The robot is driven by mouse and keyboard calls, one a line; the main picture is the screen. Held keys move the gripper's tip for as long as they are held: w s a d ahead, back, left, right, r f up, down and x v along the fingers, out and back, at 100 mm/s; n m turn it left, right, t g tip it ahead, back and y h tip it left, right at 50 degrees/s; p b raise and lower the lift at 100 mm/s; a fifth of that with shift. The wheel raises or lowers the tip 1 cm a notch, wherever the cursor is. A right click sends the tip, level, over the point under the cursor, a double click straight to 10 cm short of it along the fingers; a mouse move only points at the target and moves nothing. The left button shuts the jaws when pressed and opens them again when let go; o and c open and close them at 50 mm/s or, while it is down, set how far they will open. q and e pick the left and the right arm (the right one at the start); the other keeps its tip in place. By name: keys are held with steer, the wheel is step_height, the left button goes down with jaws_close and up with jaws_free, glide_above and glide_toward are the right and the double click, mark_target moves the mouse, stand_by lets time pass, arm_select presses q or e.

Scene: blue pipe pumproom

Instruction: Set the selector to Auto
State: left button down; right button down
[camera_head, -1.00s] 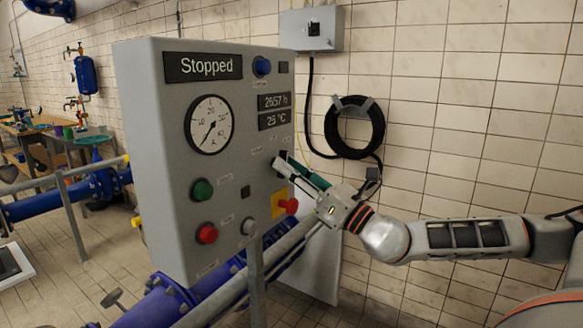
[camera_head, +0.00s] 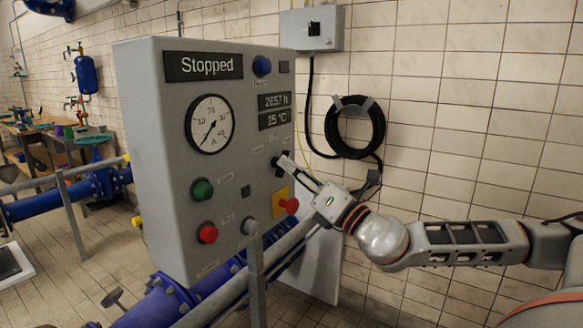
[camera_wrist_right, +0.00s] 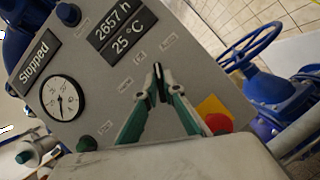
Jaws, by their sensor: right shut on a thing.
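The grey control panel (camera_head: 150,150) fills the left middle of the head view, its display reading "Stopped". The black selector knob (camera_head: 278,165) sits on the panel's right side below the small readouts. My right gripper (camera_head: 284,163) reaches it from the right, with its fingertips at the knob. In the right wrist view, the fingertips of my right gripper (camera_wrist_right: 158,85) close together on the dark selector knob (camera_wrist_right: 157,72). Small labels surround the knob, too small to read surely. The fingers partly hide the knob, so its exact setting cannot be told. My left gripper is not in view.
A red button on a yellow plate (camera_head: 280,204) sits just below my right gripper. Green (camera_head: 202,190) and red (camera_head: 207,233) buttons are further left. A coiled black hose (camera_head: 330,130) hangs on the wall behind.

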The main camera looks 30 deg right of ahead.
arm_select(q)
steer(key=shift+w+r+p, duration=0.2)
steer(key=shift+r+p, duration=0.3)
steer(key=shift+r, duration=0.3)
arm_select(e)
steer(key=shift+r+m+h, duration=0.1)
steer(key=shift+m+h, duration=0.7)
steer(key=shift+m, duration=0.8)
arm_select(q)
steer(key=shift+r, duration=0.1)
arm_select(e)
steer(key=shift+g, duration=0.3)
steer(key=c, duration=2.2)
jaws_free()
steer(key=shift+o, duration=0.2)
steer(key=shift+r, duration=0.1)
step_height(320, 180, up, 10)
steer(key=shift+f, duration=0.1)
